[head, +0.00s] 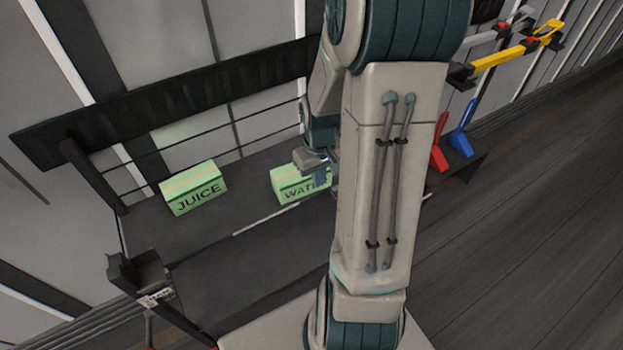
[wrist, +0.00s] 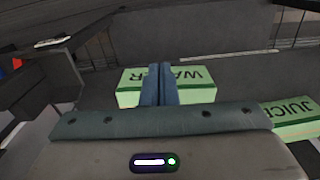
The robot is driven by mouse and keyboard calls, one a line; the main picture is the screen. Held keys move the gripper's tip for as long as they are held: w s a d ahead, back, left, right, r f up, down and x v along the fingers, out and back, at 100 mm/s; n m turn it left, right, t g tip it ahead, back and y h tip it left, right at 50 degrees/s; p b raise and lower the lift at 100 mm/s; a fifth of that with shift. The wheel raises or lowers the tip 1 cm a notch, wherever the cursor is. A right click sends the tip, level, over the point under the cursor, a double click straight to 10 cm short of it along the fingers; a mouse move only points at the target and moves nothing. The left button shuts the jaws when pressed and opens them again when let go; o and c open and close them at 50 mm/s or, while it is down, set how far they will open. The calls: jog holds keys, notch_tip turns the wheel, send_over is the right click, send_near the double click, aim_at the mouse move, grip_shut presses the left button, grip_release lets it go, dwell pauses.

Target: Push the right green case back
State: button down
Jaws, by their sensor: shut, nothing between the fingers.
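The right green case, lettered WATER (head: 286,187), sits on the dark bench, its right part hidden behind my arm in the head view. In the wrist view this case (wrist: 195,90) is upside down, with my fingers across its middle lettering. My gripper (head: 320,175) is shut and empty at the case; in the wrist view its fingertips (wrist: 160,67) overlap the case top. I cannot tell whether they touch it. The left green case, lettered JUICE (head: 195,190), stands apart to the left; it also shows at the wrist view's right edge (wrist: 292,118).
A thin white line (head: 262,221) runs along the bench (head: 240,265) in front of the cases. Thin rails (head: 255,145) run behind. A dark holder (head: 140,270) is at the front left corner. Red (head: 439,150) and blue (head: 461,135) tools hang at right.

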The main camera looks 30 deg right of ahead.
aim_at(310, 188)
jog(key=w+f, duration=0.1)
jog(key=f, duration=0.2)
jog(key=w+f, duration=0.1)
jog(key=f, duration=0.5)
jog(key=shift+w+f, duration=0.1)
jog(key=shift+w, duration=0.9)
jog(key=shift+w, duration=0.1)
